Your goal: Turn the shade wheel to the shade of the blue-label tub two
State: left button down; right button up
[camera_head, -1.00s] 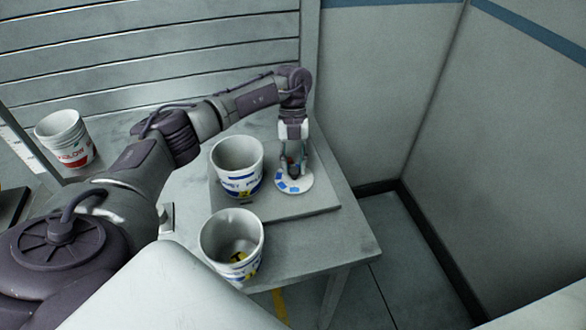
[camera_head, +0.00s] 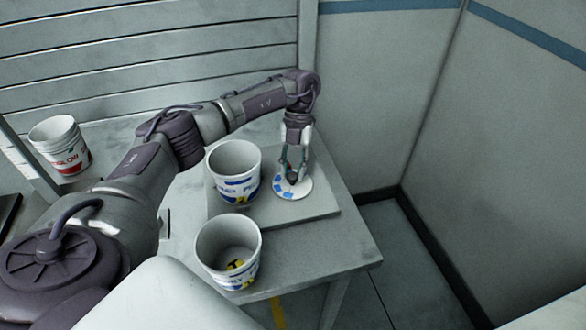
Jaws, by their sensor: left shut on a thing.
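The shade wheel (camera_head: 302,189) is a white disc with blue patches, lying on a grey board (camera_head: 275,211) on the table. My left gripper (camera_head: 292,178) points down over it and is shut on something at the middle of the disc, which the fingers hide. A white tub with a blue label (camera_head: 236,187) stands on the board just left of the wheel. Another white tub with a blue label (camera_head: 229,262) stands nearer, at the table's front, with something yellow and dark inside. I cannot tell which of them is tub two. My right gripper is not in view.
The grey table (camera_head: 335,262) ends at a right edge, with open floor (camera_head: 425,270) and walls beyond. Slatted panels rise behind.

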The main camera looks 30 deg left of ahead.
pick_arm(q)
jog(key=c, duration=0.8)
grip_release()
jog(key=v, duration=1.2)
